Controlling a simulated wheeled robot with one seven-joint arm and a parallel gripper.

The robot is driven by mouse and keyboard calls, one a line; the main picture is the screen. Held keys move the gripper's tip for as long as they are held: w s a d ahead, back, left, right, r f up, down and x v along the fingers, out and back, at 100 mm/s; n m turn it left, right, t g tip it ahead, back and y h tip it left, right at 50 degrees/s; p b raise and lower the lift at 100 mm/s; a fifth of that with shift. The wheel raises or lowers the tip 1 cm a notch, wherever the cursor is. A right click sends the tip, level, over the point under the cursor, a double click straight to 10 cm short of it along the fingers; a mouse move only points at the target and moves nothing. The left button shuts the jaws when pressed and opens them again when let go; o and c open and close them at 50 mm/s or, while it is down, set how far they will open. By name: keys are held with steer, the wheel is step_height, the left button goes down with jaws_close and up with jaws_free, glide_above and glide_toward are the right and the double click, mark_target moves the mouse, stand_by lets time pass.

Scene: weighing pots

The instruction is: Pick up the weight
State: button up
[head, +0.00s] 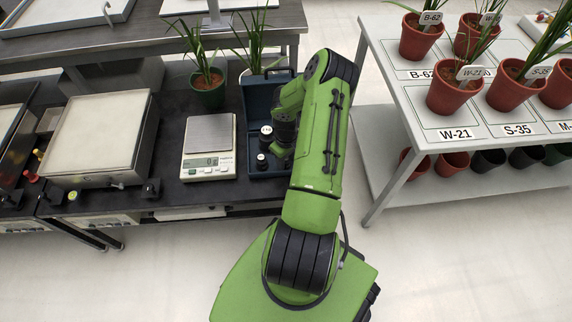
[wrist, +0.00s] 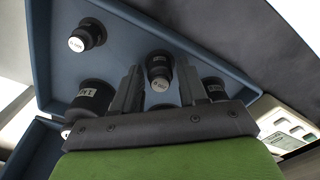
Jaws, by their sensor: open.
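Several dark weights with white labels stand in a blue case (head: 258,98). In the wrist view, my gripper (wrist: 158,85) is open, with one finger on each side of a small black weight (wrist: 159,65). I cannot tell whether the fingers touch it. A larger weight (wrist: 92,92) is to the left of the fingers, another weight (wrist: 213,86) is to the right, and a smaller one (wrist: 92,31) is at the upper left. In the head view, one weight with a white top (head: 266,129) shows beside my gripper (head: 282,158); the fingertips are unclear there.
A scale (head: 209,147) stands just left of the case on the dark bench. A green-potted plant (head: 207,93) is behind it. A white table (head: 405,85) with red pots is at the right. The case walls surround my gripper closely.

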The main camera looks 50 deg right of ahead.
steer(key=shift+r, duration=0.1)
jaws_close()
step_height(320, 180, up, 10)
steer(key=p, duration=0.3)
steer(key=shift+p, duration=0.3)
